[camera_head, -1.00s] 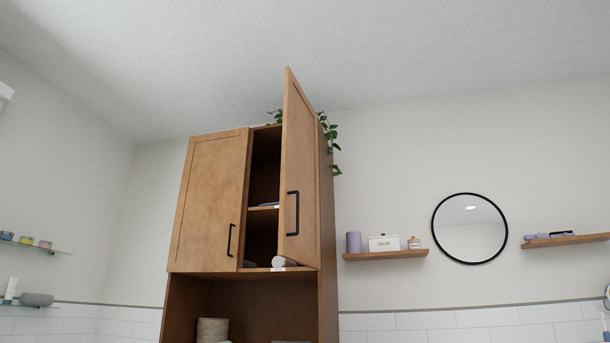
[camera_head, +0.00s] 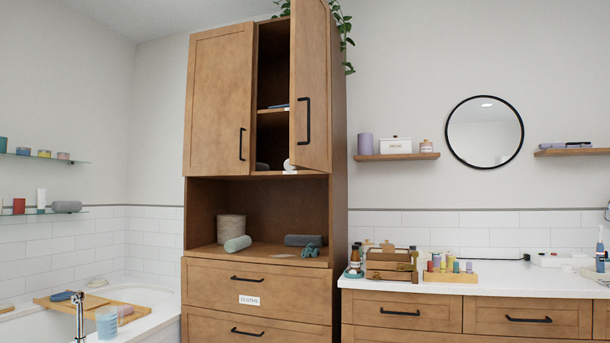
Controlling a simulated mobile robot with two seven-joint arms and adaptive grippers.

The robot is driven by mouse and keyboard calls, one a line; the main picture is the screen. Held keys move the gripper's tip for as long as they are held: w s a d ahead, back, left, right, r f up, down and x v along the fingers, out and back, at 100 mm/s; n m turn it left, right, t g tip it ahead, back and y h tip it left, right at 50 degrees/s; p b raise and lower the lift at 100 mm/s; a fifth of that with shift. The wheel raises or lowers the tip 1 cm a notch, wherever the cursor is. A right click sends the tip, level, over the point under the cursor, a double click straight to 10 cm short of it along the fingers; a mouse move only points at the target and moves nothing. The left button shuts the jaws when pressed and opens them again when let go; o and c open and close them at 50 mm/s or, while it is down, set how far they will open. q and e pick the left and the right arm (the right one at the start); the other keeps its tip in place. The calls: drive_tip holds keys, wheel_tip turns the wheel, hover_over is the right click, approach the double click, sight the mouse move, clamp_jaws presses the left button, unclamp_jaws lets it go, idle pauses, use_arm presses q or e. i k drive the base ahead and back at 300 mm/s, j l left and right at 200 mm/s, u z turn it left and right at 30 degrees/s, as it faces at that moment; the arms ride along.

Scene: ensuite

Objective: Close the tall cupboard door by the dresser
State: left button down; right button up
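The tall wooden cupboard (camera_head: 262,220) stands left of the white-topped dresser (camera_head: 470,283). Its right upper door (camera_head: 312,110) is open, swung outward toward me, with a black vertical handle (camera_head: 308,121). Its left upper door (camera_head: 217,112) is shut, with its own black handle. Through the gap I see inner shelves (camera_head: 273,113) with a blue item and a white rolled thing at the bottom. The top of the open door is cut off by the picture edge. Neither of my grippers is in view.
A green trailing plant (camera_head: 345,35) hangs at the cupboard's top right. A wooden wall shelf (camera_head: 396,157) is right of the door. A wooden caddy (camera_head: 390,264) stands on the dresser. A bathtub (camera_head: 150,318) with a tray is at lower left. The air before the door looks clear.

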sight(310, 93)
drive_tip(key=i+l, duration=0.45)
drive_tip(key=i+l+u, duration=0.1)
drive_tip(key=i+l, duration=0.4)
drive_tip(key=i+l+u, duration=0.1)
drive_tip(key=i+l, duration=0.3)
drive_tip(key=l, duration=0.3)
